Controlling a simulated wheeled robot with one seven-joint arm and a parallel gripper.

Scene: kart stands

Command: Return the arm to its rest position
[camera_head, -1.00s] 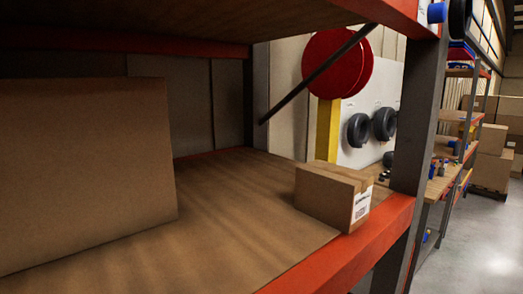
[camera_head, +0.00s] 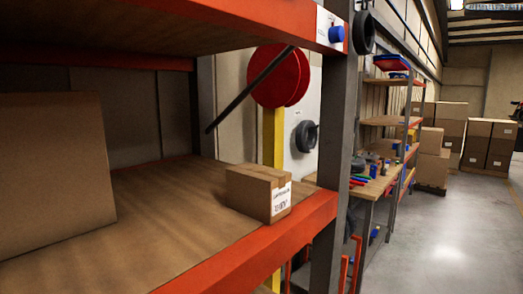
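My arm and gripper do not show in the head view, so their pose and the gripper's state are hidden. The view looks along an orange-edged shelf (camera_head: 180,212) with a wooden board. A small cardboard box (camera_head: 256,193) with a white label stands upright near the shelf's front edge, beside the grey upright post (camera_head: 333,150). A large cardboard box (camera_head: 52,170) stands at the left of the same shelf.
An upper shelf (camera_head: 150,32) hangs over the board. Beyond the post stand a workbench with tools (camera_head: 372,183) and a shelf rack (camera_head: 388,120). Stacked cartons (camera_head: 489,145) stand farther back. The grey floor (camera_head: 450,235) at the right is clear.

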